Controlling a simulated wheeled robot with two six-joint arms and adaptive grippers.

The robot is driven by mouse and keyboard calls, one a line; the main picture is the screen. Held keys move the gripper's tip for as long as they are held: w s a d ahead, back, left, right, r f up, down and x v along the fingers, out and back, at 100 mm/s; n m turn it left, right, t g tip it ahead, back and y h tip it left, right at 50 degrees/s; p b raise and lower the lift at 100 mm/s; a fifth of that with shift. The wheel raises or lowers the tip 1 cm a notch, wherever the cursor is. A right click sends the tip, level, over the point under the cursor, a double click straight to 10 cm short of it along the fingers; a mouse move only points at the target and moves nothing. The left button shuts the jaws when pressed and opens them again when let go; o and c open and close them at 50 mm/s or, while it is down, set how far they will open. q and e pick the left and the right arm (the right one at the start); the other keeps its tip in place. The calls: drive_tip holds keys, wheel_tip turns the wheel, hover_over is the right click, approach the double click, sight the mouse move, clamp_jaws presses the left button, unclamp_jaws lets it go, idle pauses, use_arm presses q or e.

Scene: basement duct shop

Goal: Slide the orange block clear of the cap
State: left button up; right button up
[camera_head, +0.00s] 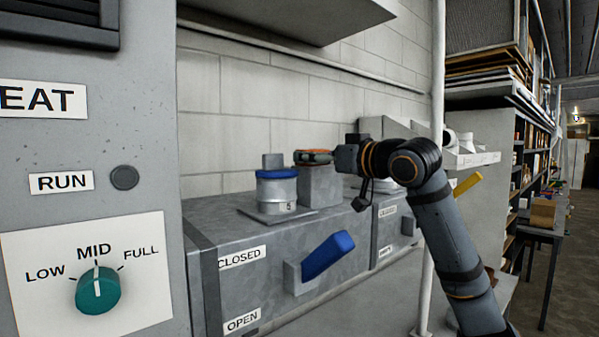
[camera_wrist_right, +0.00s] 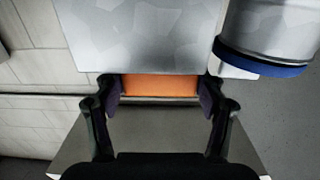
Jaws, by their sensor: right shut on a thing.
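My right gripper (camera_head: 318,157) reaches in from the right and is shut on the orange block (camera_wrist_right: 160,85). In the head view, the fingers are at the top of a grey galvanized metal box (camera_head: 320,187), and they hide most of the block. In the right wrist view, the orange block lies between my fingers (camera_wrist_right: 160,100), right against the edge of a galvanized metal surface (camera_wrist_right: 145,35). A round metal piece with a blue band (camera_head: 277,190) stands just left of the box; I cannot tell which piece is the cap. My left gripper is not in view.
The duct has a blue lever (camera_head: 328,254) sticking out in front, with CLOSED and OPEN labels. A yellow lever (camera_head: 467,183) is further right. A control panel with a teal knob (camera_head: 98,288) fills the left. A white pole (camera_head: 437,120) stands near my arm.

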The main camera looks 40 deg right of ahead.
sight(327, 165)
drive_tip(key=d, duration=0.3)
drive_tip(key=shift+w+f, duration=0.1)
drive_tip(key=shift+w, duration=0.1)
drive_tip(key=shift+a, duration=0.1)
drive_tip(key=o, duration=1.4)
drive_tip(key=shift+o, duration=1.3)
drive_tip(key=shift+s, duration=0.15)
drive_tip(key=shift+d, duration=0.25)
drive_tip(key=shift+a+r, duration=0.1)
drive_tip(key=shift+r, duration=0.2)
wheel_tip(327, 165, up, 9)
drive_tip(key=shift+r, duration=0.35)
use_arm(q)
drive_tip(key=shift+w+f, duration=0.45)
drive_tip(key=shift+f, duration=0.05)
use_arm(e)
drive_tip(key=shift+f, duration=0.1)
